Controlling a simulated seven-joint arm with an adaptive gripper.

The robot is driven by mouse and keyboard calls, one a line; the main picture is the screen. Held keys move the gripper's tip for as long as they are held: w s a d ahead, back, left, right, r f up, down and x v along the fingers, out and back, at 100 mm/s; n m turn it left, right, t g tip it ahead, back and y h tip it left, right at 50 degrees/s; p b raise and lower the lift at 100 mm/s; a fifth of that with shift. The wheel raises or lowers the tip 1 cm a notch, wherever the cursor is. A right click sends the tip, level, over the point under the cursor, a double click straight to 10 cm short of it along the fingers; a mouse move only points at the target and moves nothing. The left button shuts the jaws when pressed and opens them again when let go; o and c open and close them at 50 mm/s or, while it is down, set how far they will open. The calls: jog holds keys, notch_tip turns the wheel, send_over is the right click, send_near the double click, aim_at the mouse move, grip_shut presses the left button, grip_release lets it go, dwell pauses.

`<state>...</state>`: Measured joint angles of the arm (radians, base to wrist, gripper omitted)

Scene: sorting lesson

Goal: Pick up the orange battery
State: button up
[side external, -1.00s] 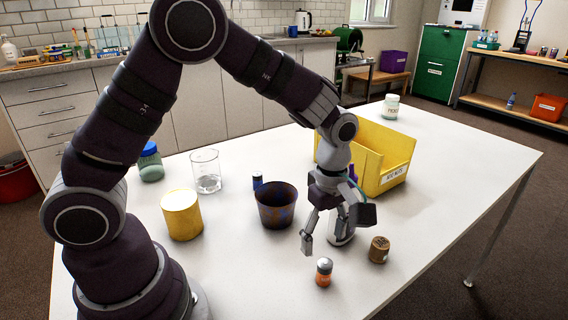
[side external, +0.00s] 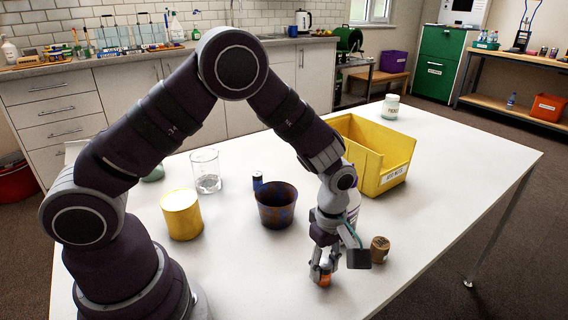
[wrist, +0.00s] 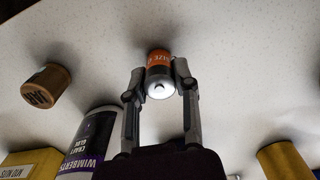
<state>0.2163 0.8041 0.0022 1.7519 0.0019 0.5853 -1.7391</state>
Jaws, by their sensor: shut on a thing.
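The orange battery (wrist: 159,62) has an orange band and a silver end. In the wrist view it sits between my two fingertips, with a finger against each side. In the side external view the battery (side external: 324,280) shows low between the fingers, at the white table top. My gripper (side external: 320,271) is shut on it and points down; it also shows in the wrist view (wrist: 160,80). Most of the battery is hidden by the fingers in the side external view.
A brown cork-like jar (side external: 380,249) stands close right of my gripper. A white glue bottle (wrist: 97,135) is beside it, partly hidden. A yellow bin (side external: 395,182), a dark rusty pot (side external: 276,222), a yellow can (side external: 182,222) and a glass beaker (side external: 206,172) stand farther back.

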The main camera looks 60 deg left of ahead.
grip_shut()
